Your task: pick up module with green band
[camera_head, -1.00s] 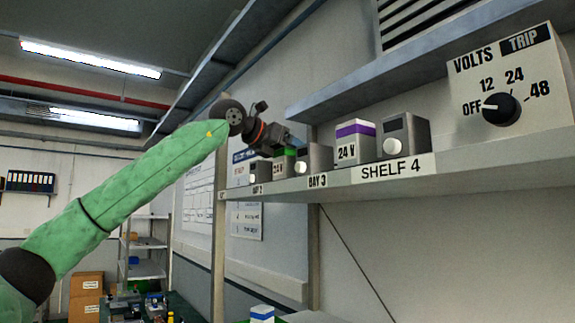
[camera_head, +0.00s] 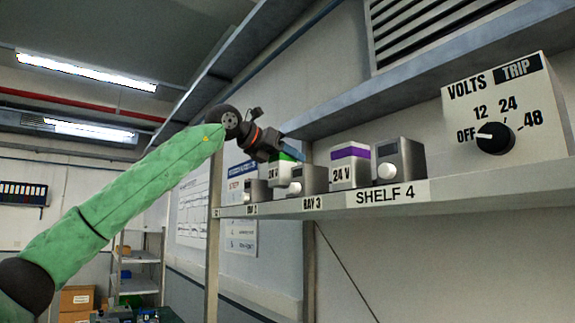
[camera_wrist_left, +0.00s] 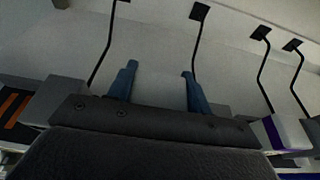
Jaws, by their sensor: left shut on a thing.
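The module with the green band (camera_head: 279,173) is a pale box marked 24 V, at the left part of the shelf (camera_head: 440,193) in the head view. My left gripper (camera_head: 290,151) is at its top, shut on it. The module appears raised a little above the shelf, its lower part partly behind a grey unit. In the left wrist view, the two blue fingers of my left gripper (camera_wrist_left: 159,72) stand apart; the dark palm hides most of what is between them. My right gripper is not in view.
A grey unit with a round knob (camera_head: 308,180) stands close to the right of the held module, another (camera_head: 256,191) to its left. Farther right are a purple-banded module (camera_head: 350,165), a grey unit (camera_head: 400,162) and a dial panel (camera_head: 505,115). An upper shelf (camera_head: 350,118) overhangs.

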